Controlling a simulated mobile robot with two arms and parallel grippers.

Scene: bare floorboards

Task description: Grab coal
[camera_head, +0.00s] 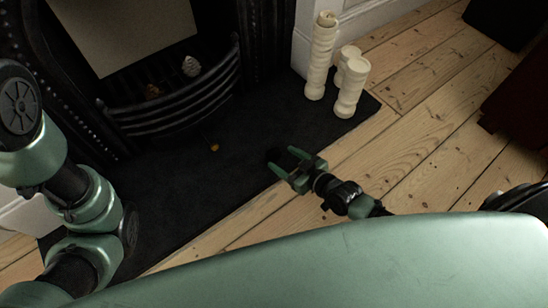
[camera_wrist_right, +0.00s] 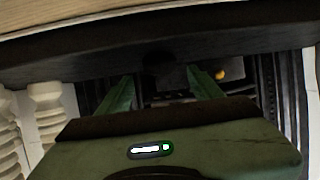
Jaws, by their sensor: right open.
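A dark lump that looks like the coal (camera_head: 272,156) lies on the black hearth slab (camera_head: 180,205), hard to make out against it. My right gripper (camera_head: 281,158) is open just beside the lump, its two green fingers pointing at it. In the right wrist view the dark lump (camera_wrist_right: 158,60) shows between and beyond the open fingertips (camera_wrist_right: 160,74); I cannot tell whether they touch it. My left arm comes in at the left of the head view, but its gripper is out of view.
A small orange-yellow object (camera_head: 214,147) lies on the hearth near the grate (camera_head: 175,105). Pale objects sit inside the fireplace. Several cream pillar-like pieces (camera_head: 350,88) stand at the hearth's right end. Bare floorboards (camera_head: 430,150) are free to the right.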

